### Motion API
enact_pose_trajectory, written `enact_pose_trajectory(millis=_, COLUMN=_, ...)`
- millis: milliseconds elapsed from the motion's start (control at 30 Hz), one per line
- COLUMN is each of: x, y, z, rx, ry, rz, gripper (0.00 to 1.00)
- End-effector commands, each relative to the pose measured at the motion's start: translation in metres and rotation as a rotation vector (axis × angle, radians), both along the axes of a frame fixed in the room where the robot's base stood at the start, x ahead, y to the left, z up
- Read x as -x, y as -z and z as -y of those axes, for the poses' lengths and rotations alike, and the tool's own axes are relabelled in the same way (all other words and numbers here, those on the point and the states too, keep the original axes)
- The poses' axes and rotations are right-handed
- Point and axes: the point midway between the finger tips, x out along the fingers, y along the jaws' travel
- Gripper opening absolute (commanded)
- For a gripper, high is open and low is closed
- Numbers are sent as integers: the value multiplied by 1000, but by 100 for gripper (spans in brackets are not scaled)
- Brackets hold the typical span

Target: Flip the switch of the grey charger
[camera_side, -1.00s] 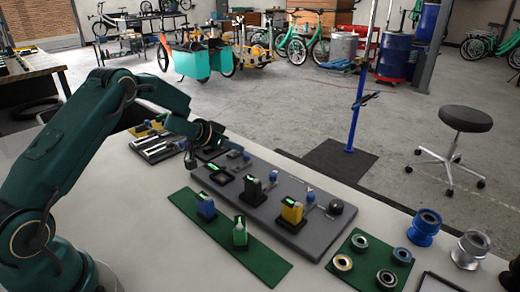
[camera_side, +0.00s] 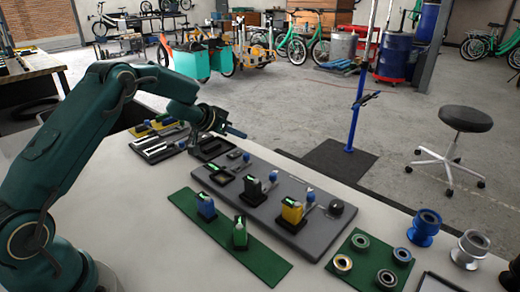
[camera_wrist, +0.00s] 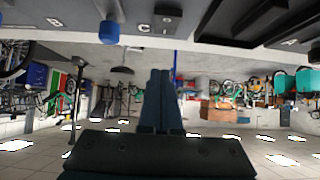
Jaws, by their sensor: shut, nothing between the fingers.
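The grey charger (camera_side: 253,191) stands upright in the middle of the dark grey board (camera_side: 297,244), with a green mark on top. A blue-tipped lever (camera_side: 273,176) stands just behind it; I cannot tell its exact switch position. A yellow charger (camera_side: 291,211) stands to the right, with another blue-tipped lever (camera_side: 310,195) behind it. My gripper (camera_side: 241,134) is above and behind the board's left end, pointing sideways to the right, apart from the chargers. In the wrist view its fingers (camera_wrist: 161,78) are together and empty.
A blue battery (camera_side: 206,208) and a green one (camera_side: 240,233) stand on the green mat (camera_side: 265,267) in front. An empty dock (camera_side: 221,178) is at the board's left and a black knob (camera_side: 336,207) at its right. Ring parts (camera_side: 386,278) lie on another green mat.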

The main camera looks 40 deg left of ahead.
Motion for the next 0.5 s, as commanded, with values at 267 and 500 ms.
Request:
enact_pose_trajectory(millis=267, x=24, y=-40, z=-1, rx=-2, ry=-4, rz=4, gripper=0)
enact_pose_trajectory(millis=500, x=47, y=-68, z=-1, rx=-1, ry=-3, rz=3, gripper=0)
